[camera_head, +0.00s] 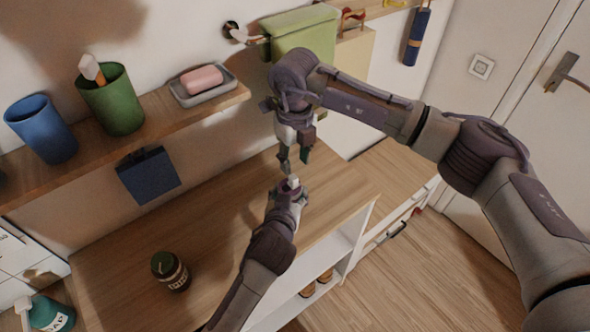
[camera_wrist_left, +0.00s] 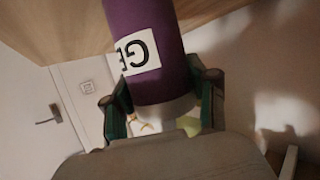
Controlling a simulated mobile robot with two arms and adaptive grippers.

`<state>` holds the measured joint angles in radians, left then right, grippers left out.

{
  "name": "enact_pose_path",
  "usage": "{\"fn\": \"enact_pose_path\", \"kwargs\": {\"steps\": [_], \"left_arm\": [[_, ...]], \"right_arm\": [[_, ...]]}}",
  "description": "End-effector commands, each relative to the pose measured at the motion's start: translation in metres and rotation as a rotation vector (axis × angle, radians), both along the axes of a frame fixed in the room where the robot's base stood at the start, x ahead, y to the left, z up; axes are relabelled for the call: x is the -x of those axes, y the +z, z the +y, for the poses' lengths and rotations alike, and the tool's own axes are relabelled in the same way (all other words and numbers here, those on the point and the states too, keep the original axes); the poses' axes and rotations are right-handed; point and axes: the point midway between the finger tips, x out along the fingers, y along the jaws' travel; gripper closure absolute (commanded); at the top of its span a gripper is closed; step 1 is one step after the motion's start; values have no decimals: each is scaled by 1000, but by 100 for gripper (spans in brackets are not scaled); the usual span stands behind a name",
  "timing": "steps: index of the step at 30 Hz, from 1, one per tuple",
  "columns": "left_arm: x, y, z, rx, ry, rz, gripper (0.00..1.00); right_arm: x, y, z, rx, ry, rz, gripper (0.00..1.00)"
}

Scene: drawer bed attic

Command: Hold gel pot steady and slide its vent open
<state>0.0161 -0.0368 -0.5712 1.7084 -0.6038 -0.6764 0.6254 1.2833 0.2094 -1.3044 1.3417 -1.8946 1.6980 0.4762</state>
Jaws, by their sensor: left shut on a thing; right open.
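The gel pot (camera_wrist_left: 150,55) has a purple body and a white label with part of the letters "GE" showing, upside down in the left wrist view. Its white end (camera_wrist_left: 165,108) sits between the green-padded fingers of my left gripper (camera_wrist_left: 163,110), which is shut on it. In the head view my left gripper (camera_head: 291,188) is above the counter, with a small white part showing between its fingers. The purple body is hidden there. My right gripper (camera_head: 295,157) is open, pointing down just above my left gripper. The vent cannot be made out.
The wooden counter (camera_head: 110,285) carries a dark labelled jar (camera_head: 171,270) at the left. Above it, a wall shelf (camera_head: 190,122) holds a blue cup (camera_head: 42,128), a green cup (camera_head: 113,100) and a soap dish (camera_head: 217,92). A green towel (camera_head: 300,33) hangs behind my right arm.

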Motion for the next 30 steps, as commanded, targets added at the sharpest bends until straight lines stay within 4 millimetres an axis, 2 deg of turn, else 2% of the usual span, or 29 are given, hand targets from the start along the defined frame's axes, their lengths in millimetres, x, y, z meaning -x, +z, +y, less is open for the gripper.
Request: {"fn": "enact_pose_path", "kwargs": {"steps": [3,9,14,24,25,30], "left_arm": [[0,-1,0,0,0,1,82],[0,-1,0,1,-1,1,82],[0,-1,0,1,-1,1,82],[0,0,0,1,-1,1,82],[0,0,0,1,-1,1,40],[0,0,0,0,-1,1,13]], "right_arm": [[-1,27,0,-1,0,-4,58],[-1,56,-1,1,-1,-2,58],[0,65,0,1,-1,-1,58],[0,65,0,1,-1,-1,58],[0,65,0,1,-1,-1,58],[0,65,0,1,-1,-1,58]]}}
